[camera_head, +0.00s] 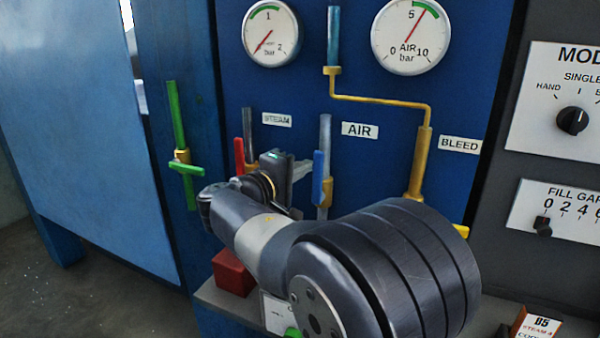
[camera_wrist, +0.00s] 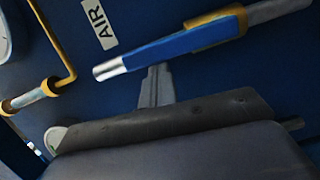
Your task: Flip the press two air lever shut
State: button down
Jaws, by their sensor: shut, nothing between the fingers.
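The blue air lever (camera_head: 319,178) stands upright along the grey pipe under the AIR label (camera_head: 360,130), at a yellow valve body (camera_head: 327,192). It runs parallel to its pipe. My gripper (camera_head: 304,172) is just left of the lever in the head view, shut and empty. In the wrist view its fingertips (camera_wrist: 156,74) come close to the lever's side; I cannot tell whether they touch.
A red lever (camera_head: 239,156) stands upright under STEAM at the left. A green lever (camera_head: 186,168) lies crosswise on its green pipe. The yellow bleed pipe (camera_head: 420,165) rises at the right. The air gauge (camera_head: 411,36) reads past 5. A red block (camera_head: 232,272) sits on the ledge below.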

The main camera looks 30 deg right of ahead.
aim_at(318, 173)
jog(key=shift+s+d, duration=0.1)
jog(key=s+m+b, duration=0.1)
jog(key=b, duration=0.1)
jog(key=d+m+b, duration=0.1)
jog(key=m+b, duration=0.1)
jog(key=b, duration=0.1)
jog(key=s+d+m+y+b, duration=0.1)
jog(key=b, duration=0.2)
jog(key=shift+s+f, duration=0.2)
jog(key=shift+s, duration=0.15)
jog(key=s+d+f+m+t+y+b, duration=0.2)
jog(key=m+b, duration=0.8)
jog(key=b, duration=0.6)
jog(key=s+d+f+y, duration=0.1)
jog(key=s+d+f, duration=0.1)
jog(key=s, duration=0.1)
jog(key=shift+s+d+f+m, duration=0.15)
jog(key=shift+s+f+m, duration=0.05)
jog(key=shift+f+m, duration=0.2)
